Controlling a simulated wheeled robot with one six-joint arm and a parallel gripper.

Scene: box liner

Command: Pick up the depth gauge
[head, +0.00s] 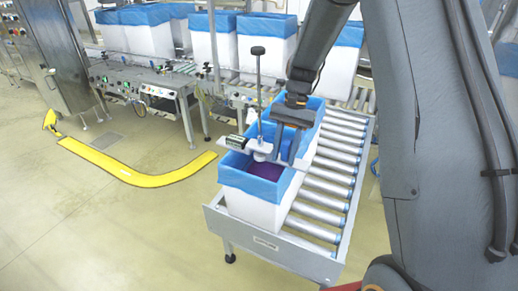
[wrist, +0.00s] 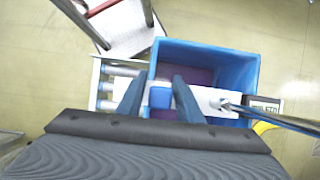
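The depth gauge (head: 261,100) stands upright at the near lined box (head: 257,200), with a black knob on top of a thin rod, a pale crosspiece and a small dark display at its left. In the wrist view its white crosspiece (wrist: 211,100) lies over the box opening, with the rod slanting to the right. My gripper (head: 286,158) is at the right end of the crosspiece, fingers pointing down. In the wrist view my gripper (wrist: 156,88) has its fingers well apart, with a blue part between them. Contact with the fingers cannot be made out.
The box has a blue liner and purple contents, and sits on a roller conveyor (head: 325,190). Another lined box (head: 308,118) stands just behind it. A yellow curved guard (head: 130,172) lies on the floor at left. The rollers to the right are clear.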

